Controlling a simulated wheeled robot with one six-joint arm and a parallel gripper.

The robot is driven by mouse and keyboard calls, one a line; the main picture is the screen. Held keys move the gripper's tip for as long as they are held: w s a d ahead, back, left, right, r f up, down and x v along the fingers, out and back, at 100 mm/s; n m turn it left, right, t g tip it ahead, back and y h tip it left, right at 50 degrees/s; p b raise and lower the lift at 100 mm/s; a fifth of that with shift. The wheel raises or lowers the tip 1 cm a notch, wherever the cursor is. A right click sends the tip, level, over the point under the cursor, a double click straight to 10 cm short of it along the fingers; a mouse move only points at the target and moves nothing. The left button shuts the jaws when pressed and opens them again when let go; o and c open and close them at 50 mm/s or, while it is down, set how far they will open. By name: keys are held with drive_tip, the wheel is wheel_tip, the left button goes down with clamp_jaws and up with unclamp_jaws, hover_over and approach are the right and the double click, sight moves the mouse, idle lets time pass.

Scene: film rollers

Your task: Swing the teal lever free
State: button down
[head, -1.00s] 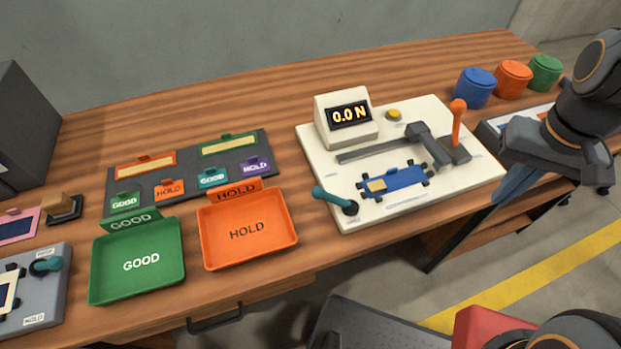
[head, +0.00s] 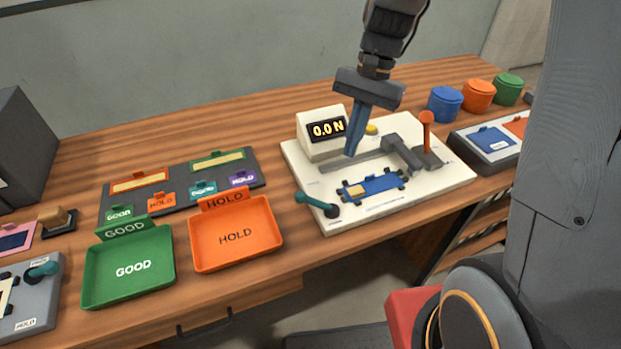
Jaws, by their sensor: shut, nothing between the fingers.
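A teal lever (head: 317,202) with a dark round pivot is at the front left corner of the white test board (head: 420,190). It lies low, its knob toward the left and its pivot on the board. Another teal lever (head: 42,268) is on the grey fixture (head: 45,312) at the far left. My gripper (head: 350,152) points down above the board, beside the 0.0 N display, its blue fingers together and empty. It is behind the front teal lever and apart from it.
A blue piece (head: 374,187) lies in black clips on the board. An upright orange lever (head: 426,135) and a grey slide (head: 400,152) stand behind it. The green GOOD tray (head: 128,290) and orange HOLD tray (head: 235,256) are to the left. My arm covers the right side.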

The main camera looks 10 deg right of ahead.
sight(317, 203)
drive_tip(key=a+f, duration=0.2)
drive_tip(key=a+f+m+y+p, duration=0.1)
drive_tip(key=f, duration=0.2)
drive_tip(key=a+f+m+g, duration=0.1)
drive_tip(key=a+f, duration=0.1)
drive_tip(key=f, duration=0.1)
drive_tip(key=shift+w+a+p, duration=0.1)
drive_tip(key=shift+a+p, duration=0.25)
drive_tip(key=shift+s+a+r+p, duration=0.15)
drive_tip(key=shift+s+a+p, duration=0.5)
drive_tip(key=shift+s+a, duration=0.65)
drive_tip(key=shift+a, duration=0.15)
drive_tip(key=shift+s+a+r+n+p, duration=0.1)
drive_tip(key=shift+s+a+n+p, duration=0.2)
drive_tip(key=shift+s+a+p, duration=0.15)
